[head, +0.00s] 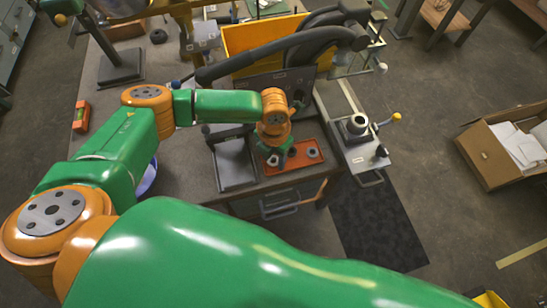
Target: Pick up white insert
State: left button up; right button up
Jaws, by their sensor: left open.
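An orange-red tray (306,163) lies on the workbench. A small whitish ring-like part (272,160), which looks like the white insert, is in the tray. A dark grey round part (312,153) lies to its right. My left gripper (276,157) points down over the tray, right at the whitish part, and is open. The wrist covers much of the fingers, so I cannot tell whether they touch the part. My right gripper is out of view.
A grey square plate (234,163) lies left of the tray. A yellow bin (255,40) and a thick black curved arm (290,45) stand behind. A small machine (356,127) is at the right. A red level (81,115) lies at the bench's left.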

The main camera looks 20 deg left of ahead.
pick_arm(q)
jog(key=shift+s+a+f, duration=0.1)
jog(key=shift+f, duration=0.05)
grip_shut()
